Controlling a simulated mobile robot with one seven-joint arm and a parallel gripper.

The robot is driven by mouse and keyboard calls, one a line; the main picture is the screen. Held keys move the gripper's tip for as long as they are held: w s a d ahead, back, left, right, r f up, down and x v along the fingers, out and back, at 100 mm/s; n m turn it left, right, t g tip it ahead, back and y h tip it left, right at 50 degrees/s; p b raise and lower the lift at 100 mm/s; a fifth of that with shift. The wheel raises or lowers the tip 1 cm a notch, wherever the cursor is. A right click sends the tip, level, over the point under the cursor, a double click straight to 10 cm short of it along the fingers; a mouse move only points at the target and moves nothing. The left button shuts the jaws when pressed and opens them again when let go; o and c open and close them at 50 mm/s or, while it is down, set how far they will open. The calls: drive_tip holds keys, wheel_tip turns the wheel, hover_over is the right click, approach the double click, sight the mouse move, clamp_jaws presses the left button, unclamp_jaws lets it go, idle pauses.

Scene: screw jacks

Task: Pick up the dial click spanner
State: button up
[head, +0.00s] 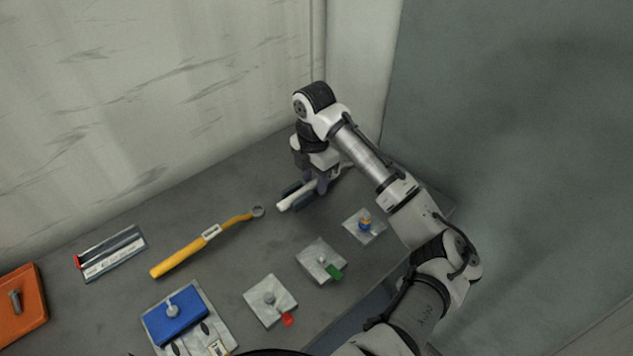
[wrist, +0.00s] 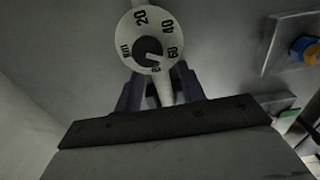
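The dial click spanner shows in the wrist view as a round white dial (wrist: 151,40) with black numbers and a pale shaft running down from it. In the head view its white handle (head: 297,195) lies on the table under my gripper, and the rest is largely hidden by the gripper. My gripper (head: 318,190) points down over it near the back of the table. In the wrist view the dark fingers of my gripper (wrist: 160,80) stand apart on either side of the shaft, with a gap visible on the left. The fingertips are partly hidden by the dial.
A yellow-handled spanner (head: 185,260) lies left of my gripper. Small plates with a blue-yellow knob (head: 365,224), a green tab (head: 335,272) and a red tab (head: 287,320) sit in front. A blue block (head: 176,317), flat packet (head: 110,254) and orange tray (head: 34,283) are farther left.

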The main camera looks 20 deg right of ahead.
clamp_jaws()
drive_tip(key=shift+r, duration=0.2)
